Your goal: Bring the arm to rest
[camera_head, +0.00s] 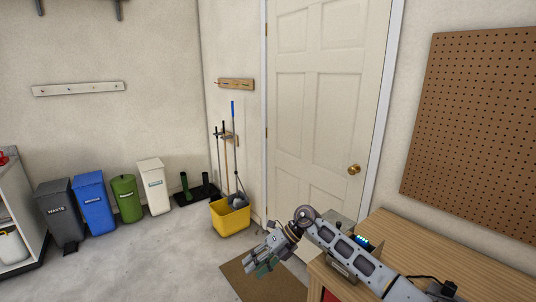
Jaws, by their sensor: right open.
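My right arm comes in from the lower right and reaches left past the end of a wooden workbench (440,245). Its gripper (257,265) is open, with the fingers pointing down and left, over the floor beside the bench. I see nothing between the fingers. A metallic box with a lit blue-green panel (362,240), seemingly the ice maker, sits at the bench's left end, partly hidden behind my arm. My left gripper is out of view.
A brown mat (240,285) lies on the floor below the gripper. A yellow mop bucket (230,218) stands near a closed white door (325,120). Several bins, including a blue one (94,203), line the left wall. The floor at centre left is clear.

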